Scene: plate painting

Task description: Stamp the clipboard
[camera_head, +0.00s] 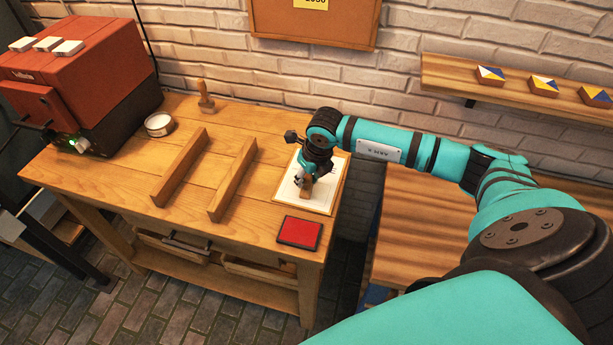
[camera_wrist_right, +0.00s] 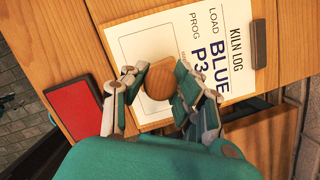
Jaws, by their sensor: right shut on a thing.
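The clipboard (camera_head: 322,200) lies at the right end of the wooden table. In the right wrist view its white sheet (camera_wrist_right: 215,35) reads "KILN LOG", "LOAD BLUE" and "PROG P3", and a dark clip (camera_wrist_right: 258,45) sits at one edge. My right gripper (camera_head: 306,177) is over the clipboard, shut on a wooden-handled stamp (camera_wrist_right: 158,77). The stamp's round top shows between the fingers; its lower face is hidden. I cannot tell whether it touches the paper. The red ink pad (camera_head: 299,232) lies in front of the clipboard, apart from the gripper. My left gripper is not in view.
Two wooden rails (camera_head: 233,180) stand on the table (camera_head: 120,172). A round white-topped tin (camera_head: 159,124), another wooden-handled tool (camera_head: 205,97) and a red kiln-like box (camera_head: 75,70) are to the left. A shelf (camera_head: 450,80) with patterned tiles hangs at the right.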

